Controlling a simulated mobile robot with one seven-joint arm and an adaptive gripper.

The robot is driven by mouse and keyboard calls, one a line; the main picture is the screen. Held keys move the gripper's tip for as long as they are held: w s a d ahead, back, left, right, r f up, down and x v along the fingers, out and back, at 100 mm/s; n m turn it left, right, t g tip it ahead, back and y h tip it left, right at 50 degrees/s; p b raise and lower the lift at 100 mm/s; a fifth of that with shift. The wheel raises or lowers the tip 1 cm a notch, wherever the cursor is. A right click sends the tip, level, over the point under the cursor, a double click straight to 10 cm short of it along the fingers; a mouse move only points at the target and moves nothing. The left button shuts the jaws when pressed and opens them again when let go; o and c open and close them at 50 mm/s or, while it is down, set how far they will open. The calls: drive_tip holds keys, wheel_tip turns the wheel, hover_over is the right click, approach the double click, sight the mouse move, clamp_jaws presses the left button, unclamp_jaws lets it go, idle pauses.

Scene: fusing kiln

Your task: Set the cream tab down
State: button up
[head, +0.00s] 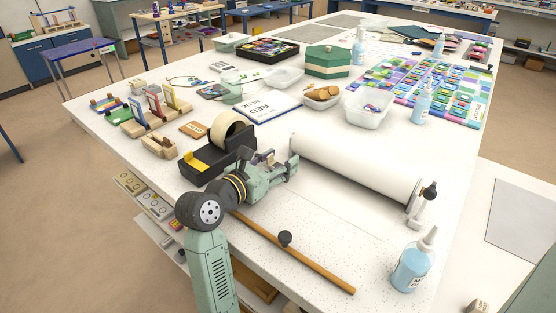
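My gripper (291,166) is low over the white speckled table (318,222), between the black tape dispenser (215,160) and the white paper roll (352,164). Its fingertips are small and partly hidden by the gripper's own body, so I cannot tell whether they are open or shut. I cannot make out a cream tab in or under the fingers. The dispenser holds a wide cream tape roll (221,127), just left of my gripper.
A wooden rod (318,270) lies along the front. Behind are a "RED BLUE" sheet (268,107), clear tubs (368,121) and a green hexagonal box (328,69). Bare table lies between the rod and the paper roll.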

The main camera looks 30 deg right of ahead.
drive_tip(key=o, duration=0.4)
drive_tip(key=shift+r, duration=0.1)
drive_tip(key=shift+r+p, duration=0.3)
drive_tip(key=shift+r, duration=0.05)
drive_tip(key=shift+a+r, duration=0.15)
drive_tip(key=shift+a, duration=0.2)
drive_tip(key=b+v, duration=0.3)
drive_tip(key=v, duration=0.8)
drive_tip(key=shift+s+a+b, duration=0.1)
drive_tip(key=shift+a+b, duration=0.1)
drive_tip(key=shift+b, duration=0.2)
drive_tip(key=shift+r, duration=0.1)
